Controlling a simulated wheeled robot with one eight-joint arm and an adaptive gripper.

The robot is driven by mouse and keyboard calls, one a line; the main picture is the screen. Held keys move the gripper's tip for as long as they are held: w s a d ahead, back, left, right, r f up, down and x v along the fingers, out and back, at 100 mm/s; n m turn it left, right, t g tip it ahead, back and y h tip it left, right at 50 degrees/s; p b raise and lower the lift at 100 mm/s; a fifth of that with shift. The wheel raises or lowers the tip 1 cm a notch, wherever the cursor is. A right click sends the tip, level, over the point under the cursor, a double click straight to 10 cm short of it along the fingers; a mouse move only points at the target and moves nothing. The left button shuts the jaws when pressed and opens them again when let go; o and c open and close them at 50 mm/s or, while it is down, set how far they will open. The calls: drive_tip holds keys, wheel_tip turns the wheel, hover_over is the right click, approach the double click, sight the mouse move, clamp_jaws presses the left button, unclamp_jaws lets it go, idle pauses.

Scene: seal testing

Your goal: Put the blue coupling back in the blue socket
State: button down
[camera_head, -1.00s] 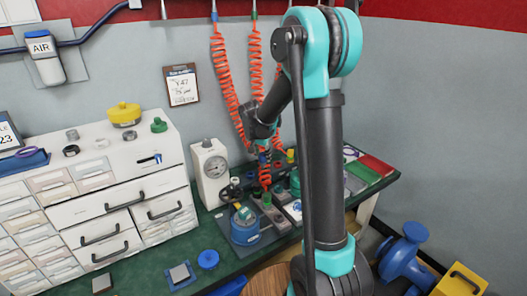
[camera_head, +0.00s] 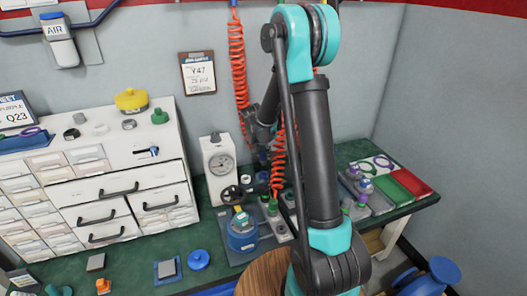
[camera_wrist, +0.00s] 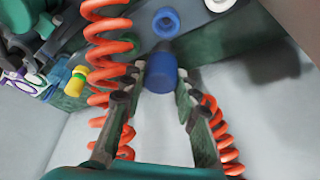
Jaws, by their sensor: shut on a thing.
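The blue coupling (camera_wrist: 161,74) is between the fingertips of my gripper (camera_wrist: 163,86) in the wrist view, and the fingers are closed on it. A grey end of the coupling points up the picture, toward a blue ring (camera_wrist: 166,22) that looks like the blue socket. The coupling and the ring appear apart, with a small gap in the picture. In the head view my gripper is mostly behind my arm and an orange hose, near the back wall, and the coupling is not clear there.
Orange coiled hoses (camera_head: 278,150) hang close around my gripper, also in the wrist view (camera_wrist: 105,45). A white gauge box (camera_head: 217,168) and a blue canister (camera_head: 241,234) stand nearby. Coloured trays (camera_head: 408,183) lie at the right of the green bench.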

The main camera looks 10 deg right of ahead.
sight(263, 163)
drive_tip(key=shift+f, duration=1.85)
drive_tip(key=shift+f, duration=1.4)
drive_tip(key=c, duration=1.1)
unclamp_jaws()
drive_tip(key=shift+o, duration=0.2)
drive_tip(key=v, duration=1.2)
drive_tip(key=shift+s+f, duration=0.1)
drive_tip(key=s+d+n+y, duration=0.1)
drive_tip(key=s+d+n, duration=0.2)
drive_tip(key=s, duration=1.1)
drive_tip(key=s+d+n+y, duration=0.1)
drive_tip(key=s+d+n, duration=0.2)
drive_tip(key=s, duration=1.2)
drive_tip(key=shift+s+d+f+n+t, duration=0.15)
drive_tip(key=shift+d+f+n+t, duration=0.15)
drive_tip(key=shift+f+n, duration=0.1)
